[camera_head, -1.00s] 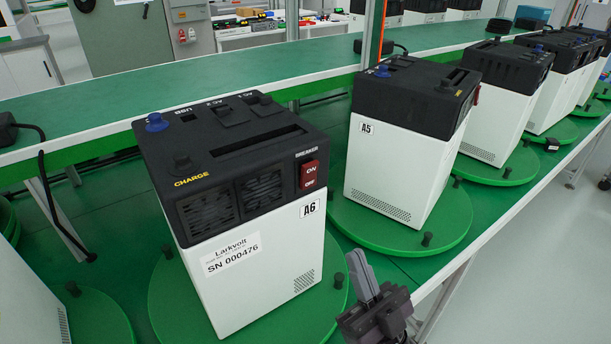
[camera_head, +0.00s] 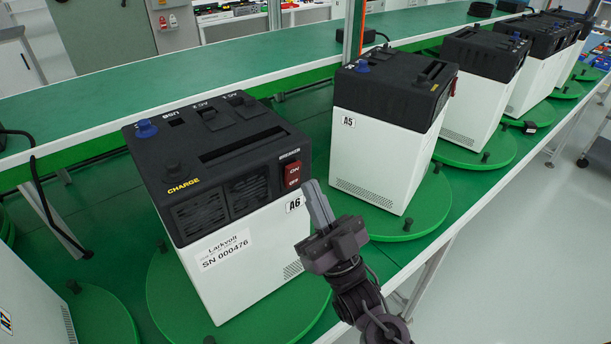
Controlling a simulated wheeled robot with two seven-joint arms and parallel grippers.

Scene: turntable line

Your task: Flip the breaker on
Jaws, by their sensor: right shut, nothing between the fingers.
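The red breaker switch (camera_head: 292,174), marked ON and OFF, sits at the upper right of the front face of the black-and-white power station A6 (camera_head: 235,262). I cannot tell which way the rocker is tilted. My right gripper (camera_head: 312,186) is shut and empty, its fingers pointing up. In the picture its fingertips lie just right of and below the switch; I cannot tell whether they touch it. The fingers lie beside the A6 label. My left gripper is not in view.
Unit A6 stands on a green turntable (camera_head: 165,290). Unit A5 (camera_head: 380,145) stands on its own turntable to the right, with more units behind it. A green shelf (camera_head: 200,85) with a white edge runs behind. Open floor lies at right.

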